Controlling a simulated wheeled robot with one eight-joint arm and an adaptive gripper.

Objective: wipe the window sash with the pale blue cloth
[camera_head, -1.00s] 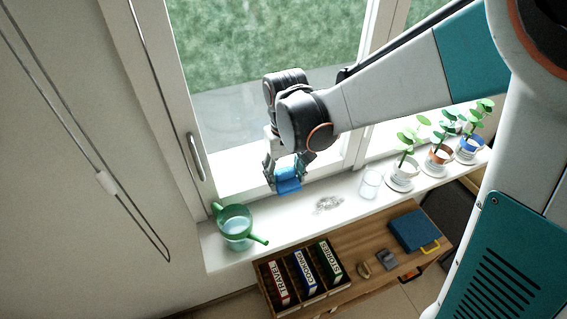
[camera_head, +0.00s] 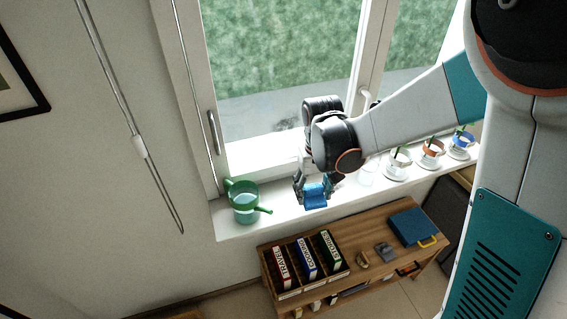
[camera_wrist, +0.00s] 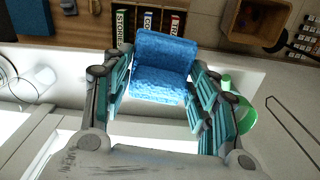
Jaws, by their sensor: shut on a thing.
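My gripper (camera_head: 315,190) is shut on the blue cloth (camera_head: 316,199), which is folded into a small block. The cloth also fills the space between the fingers in the wrist view (camera_wrist: 163,72). Gripper and cloth are over the front part of the white windowsill (camera_head: 282,208); whether the cloth touches the sill I cannot tell.
A green watering can (camera_head: 244,206) stands at the sill's left end. Below is a wooden table (camera_head: 377,235) with a book box (camera_head: 272,265) and a blue case (camera_head: 411,228). A blind cord (camera_head: 139,148) hangs at left.

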